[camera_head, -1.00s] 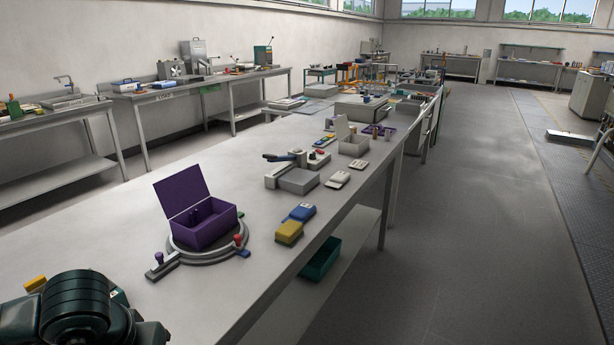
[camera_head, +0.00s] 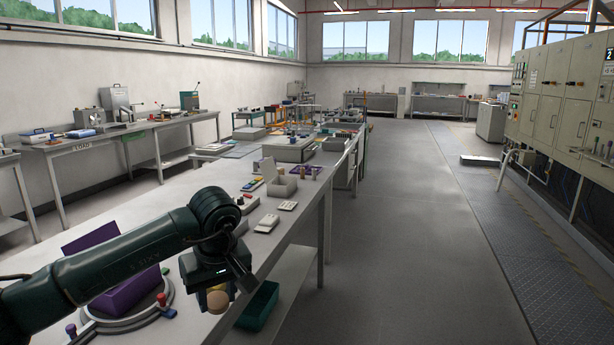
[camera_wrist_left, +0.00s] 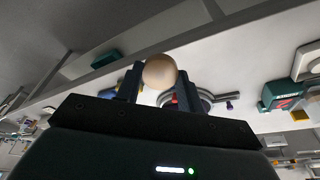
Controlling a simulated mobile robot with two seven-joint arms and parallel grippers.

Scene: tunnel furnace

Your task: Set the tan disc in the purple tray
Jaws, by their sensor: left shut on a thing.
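The tan disc (camera_head: 217,302) is held at the tips of my left gripper (camera_head: 213,291), over the front edge of the near bench. In the left wrist view the disc (camera_wrist_left: 160,72) sits between the two dark fingers. My left gripper is well short of this tray. My right gripper is not in view.
A purple lidded box (camera_head: 128,290) on a grey ring fixture (camera_head: 98,326) stands at the near left, partly behind my left arm. An open grey box (camera_head: 282,186) and white blocks (camera_head: 267,223) lie along the bench. A green bin (camera_head: 260,305) is below. The aisle at right is clear.

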